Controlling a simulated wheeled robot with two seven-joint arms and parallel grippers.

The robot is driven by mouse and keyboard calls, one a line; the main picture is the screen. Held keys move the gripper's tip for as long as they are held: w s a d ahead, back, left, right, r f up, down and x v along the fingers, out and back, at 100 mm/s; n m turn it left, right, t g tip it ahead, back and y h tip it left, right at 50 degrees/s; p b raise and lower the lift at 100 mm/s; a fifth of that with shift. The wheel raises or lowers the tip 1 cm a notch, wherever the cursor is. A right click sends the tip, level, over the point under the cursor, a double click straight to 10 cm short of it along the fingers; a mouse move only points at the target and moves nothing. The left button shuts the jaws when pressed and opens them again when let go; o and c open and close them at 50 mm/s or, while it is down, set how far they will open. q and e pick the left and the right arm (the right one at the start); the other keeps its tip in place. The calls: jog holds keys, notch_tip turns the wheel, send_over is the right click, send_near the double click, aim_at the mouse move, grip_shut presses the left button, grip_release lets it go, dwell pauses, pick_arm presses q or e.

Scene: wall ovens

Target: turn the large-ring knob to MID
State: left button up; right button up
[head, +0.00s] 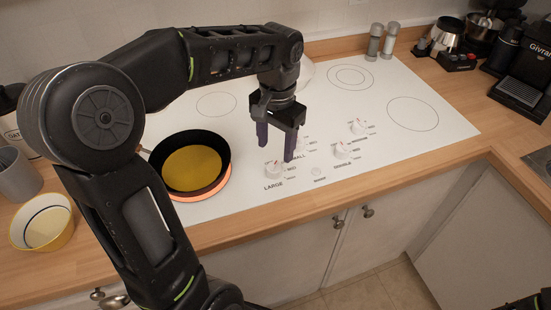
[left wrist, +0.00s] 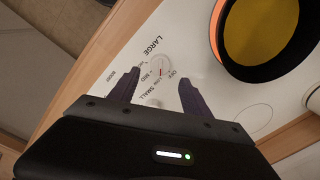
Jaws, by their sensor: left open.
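The large-ring knob (head: 274,168) is a small white dial near the stove's front edge, with "LARGE" printed beside it. It also shows in the left wrist view (left wrist: 160,67), with a red mark that seems to point near LOW; the exact setting is too small to read surely. My left gripper (head: 276,148) is open and points down above the knob. In the left wrist view its two dark fingers (left wrist: 158,84) lie to either side of the knob in the picture, and nothing is held. I cannot tell whether they touch it.
A black pan (head: 193,164) with yellow contents stands on a glowing orange ring left of the knob. Other knobs (head: 341,150) (head: 359,127) are close by on the right. A yellow-rimmed bowl (head: 44,226) and shakers (head: 382,40) stand on the wooden counter.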

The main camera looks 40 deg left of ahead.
aim_at(275, 164)
pick_arm(q)
notch_tip(275, 164, down, 6)
jog(key=shift+a+r, duration=0.1)
jog(key=shift+c, duration=0.4)
grip_shut()
dwell(0.4)
